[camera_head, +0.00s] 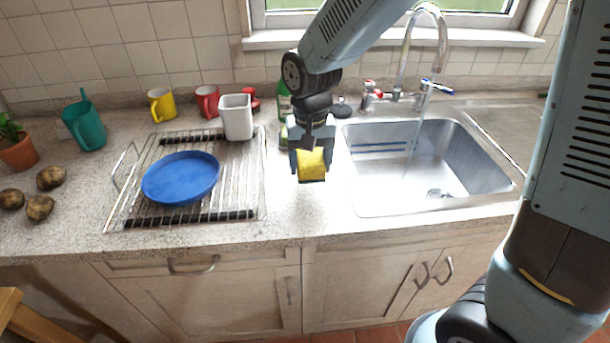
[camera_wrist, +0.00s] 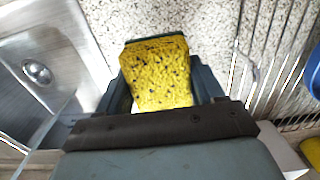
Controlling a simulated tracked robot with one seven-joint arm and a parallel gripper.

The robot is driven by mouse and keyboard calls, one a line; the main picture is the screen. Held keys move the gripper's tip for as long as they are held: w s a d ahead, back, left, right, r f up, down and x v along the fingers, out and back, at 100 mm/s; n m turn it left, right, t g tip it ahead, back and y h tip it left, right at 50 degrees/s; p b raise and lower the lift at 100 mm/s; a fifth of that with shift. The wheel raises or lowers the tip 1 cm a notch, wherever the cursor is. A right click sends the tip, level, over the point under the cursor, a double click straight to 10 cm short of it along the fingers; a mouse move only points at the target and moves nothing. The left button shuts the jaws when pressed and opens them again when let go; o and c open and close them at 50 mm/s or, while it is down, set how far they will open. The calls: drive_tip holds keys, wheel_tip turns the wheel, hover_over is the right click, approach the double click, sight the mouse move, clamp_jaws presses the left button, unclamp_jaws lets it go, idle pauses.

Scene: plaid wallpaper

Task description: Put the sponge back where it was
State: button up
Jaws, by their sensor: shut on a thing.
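A yellow sponge (camera_head: 312,164) with dark specks is held in my gripper (camera_head: 311,176), over the counter between the dish rack and the sink in the head view. In the wrist view the sponge (camera_wrist: 158,75) sits between the two fingers of my gripper (camera_wrist: 165,85), with a dark green layer along its far edge. The gripper is shut on it. The counter shows beyond it, and I cannot tell the exact height above the counter.
A wire dish rack (camera_head: 252,190) with a blue plate (camera_head: 181,178) and a white cup (camera_head: 236,117) is to the left. The steel sink (camera_head: 380,190) with running tap (camera_head: 404,60) is to the right. A green bottle (camera_head: 285,102) stands behind my gripper.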

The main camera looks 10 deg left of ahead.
sight(304, 186)
drive_tip(key=shift+w+a+f, duration=0.25)
drive_tip(key=shift+a+f, duration=0.4)
drive_tip(key=shift+f, duration=1.8)
drive_tip(key=o, duration=1.1)
drive_tip(key=shift+f, duration=0.1)
